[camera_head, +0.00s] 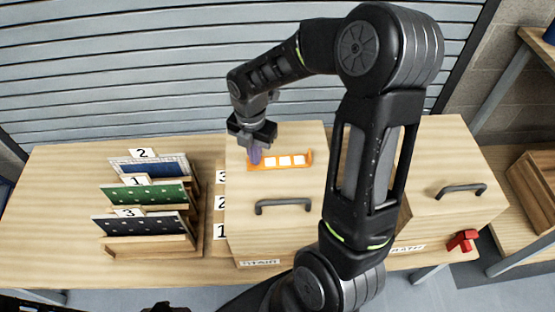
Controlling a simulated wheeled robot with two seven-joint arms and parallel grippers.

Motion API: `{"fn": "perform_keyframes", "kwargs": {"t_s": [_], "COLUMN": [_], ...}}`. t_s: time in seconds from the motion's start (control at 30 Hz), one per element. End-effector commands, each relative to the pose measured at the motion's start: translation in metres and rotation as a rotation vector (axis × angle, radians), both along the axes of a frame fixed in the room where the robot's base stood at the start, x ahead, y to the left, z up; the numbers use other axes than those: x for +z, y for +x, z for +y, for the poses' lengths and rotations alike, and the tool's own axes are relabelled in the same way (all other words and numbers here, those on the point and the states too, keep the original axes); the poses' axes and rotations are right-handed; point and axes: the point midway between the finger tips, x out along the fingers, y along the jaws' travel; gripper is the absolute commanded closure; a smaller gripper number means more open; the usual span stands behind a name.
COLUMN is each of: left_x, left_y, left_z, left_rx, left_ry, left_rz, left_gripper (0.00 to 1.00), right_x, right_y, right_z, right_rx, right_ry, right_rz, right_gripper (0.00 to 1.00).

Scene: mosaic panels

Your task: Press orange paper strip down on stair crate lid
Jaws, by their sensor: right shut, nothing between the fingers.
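The orange paper strip (305,158) with several white squares lies on the pale wooden lid of the stair crate (290,230), behind the lid's dark handle (284,203). My right gripper (256,158) is shut and points down at the strip's left end, with its purplish fingertips over that end. I cannot tell whether the fingertips press on the strip. The gripper hides part of the strip's left end. My left gripper is not in view.
A second wooden crate with a dark handle (461,190) and a red clamp-like part (462,241) stands at the right. A wooden rack (184,243) holds blue, green and dark panels at the left. Number labels stand between rack and stair crate. A grey slatted shutter (150,70) is behind.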

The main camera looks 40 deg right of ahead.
Motion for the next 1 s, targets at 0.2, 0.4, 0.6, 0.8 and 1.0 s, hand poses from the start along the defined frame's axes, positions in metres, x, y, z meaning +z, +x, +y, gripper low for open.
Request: {"fn": "perform_keyframes", "kwargs": {"t_s": [0.2,0.4,0.6,0.8,1.0], "left_x": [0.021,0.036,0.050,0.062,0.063], "left_y": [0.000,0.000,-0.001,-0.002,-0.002], "left_z": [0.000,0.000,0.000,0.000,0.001], "left_rx": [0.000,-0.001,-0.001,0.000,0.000], "left_ry": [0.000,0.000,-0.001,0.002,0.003], "left_rz": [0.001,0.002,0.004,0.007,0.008], "left_gripper": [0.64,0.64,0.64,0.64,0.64], "right_x": [0.024,0.041,0.058,0.073,0.075], "right_y": [0.000,0.000,0.000,0.000,0.000], "right_z": [0.000,0.000,0.000,0.000,0.000], "right_rx": [0.000,0.000,0.000,0.000,0.000], "right_ry": [0.000,0.000,0.000,0.000,0.000], "right_rz": [-0.001,-0.001,-0.001,-0.001,-0.001], "right_gripper": [1.00,1.00,1.00,1.00,1.00]}}
